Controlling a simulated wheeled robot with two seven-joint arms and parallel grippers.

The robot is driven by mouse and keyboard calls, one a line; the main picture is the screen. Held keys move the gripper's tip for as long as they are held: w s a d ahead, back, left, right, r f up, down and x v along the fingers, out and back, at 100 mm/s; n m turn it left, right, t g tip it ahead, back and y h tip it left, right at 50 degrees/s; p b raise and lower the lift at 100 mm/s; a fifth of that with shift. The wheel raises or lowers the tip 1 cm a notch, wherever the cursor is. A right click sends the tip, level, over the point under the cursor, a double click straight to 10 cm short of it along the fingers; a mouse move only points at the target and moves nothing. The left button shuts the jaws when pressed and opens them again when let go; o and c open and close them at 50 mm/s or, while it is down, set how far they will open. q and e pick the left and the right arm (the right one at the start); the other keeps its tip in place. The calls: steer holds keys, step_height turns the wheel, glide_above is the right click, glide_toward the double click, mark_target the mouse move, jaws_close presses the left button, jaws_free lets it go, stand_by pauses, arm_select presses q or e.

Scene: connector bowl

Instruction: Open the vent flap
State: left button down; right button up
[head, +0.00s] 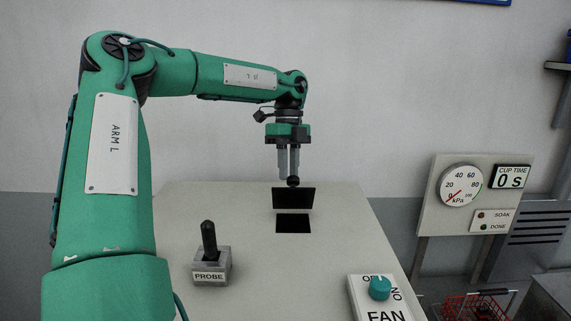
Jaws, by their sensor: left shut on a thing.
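The vent flap (293,197) is a black plate on the light table top. A dark rectangular opening (293,224) shows just in front of it, with a thin pale strip between the two. The flap looks raised, but its exact tilt is hard to tell. A small dark knob (293,182) shows at the flap's far, upper edge. My left gripper (291,179) points straight down, with its fingers shut on this knob. The fingers partly hide the knob. My right gripper is not in view.
A probe (209,240) with a black handle stands in a grey holder at the front left. The fan switch box (372,298) with a teal knob is at the front right. A gauge panel (476,190) stands right of the table, above a red basket (474,307).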

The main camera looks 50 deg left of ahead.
arm_select(q)
steer(key=shift+s+f, duration=0.1)
steer(key=shift+f, duration=0.85)
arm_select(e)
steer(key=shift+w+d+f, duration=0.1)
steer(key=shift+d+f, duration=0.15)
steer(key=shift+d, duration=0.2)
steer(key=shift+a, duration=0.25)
arm_select(q)
steer(key=c, duration=1.6)
jaws_free()
steer(key=o, duration=0.5)
steer(key=w, duration=0.2)
steer(key=w+a+f, duration=0.1)
steer(key=shift+w+f, duration=0.1)
steer(key=shift+w, duration=0.2)
steer(key=shift+s+d, duration=0.1)
steer(key=b+v, duration=0.3)
steer(key=v, duration=1.1)
steer(key=shift+w, duration=0.25)
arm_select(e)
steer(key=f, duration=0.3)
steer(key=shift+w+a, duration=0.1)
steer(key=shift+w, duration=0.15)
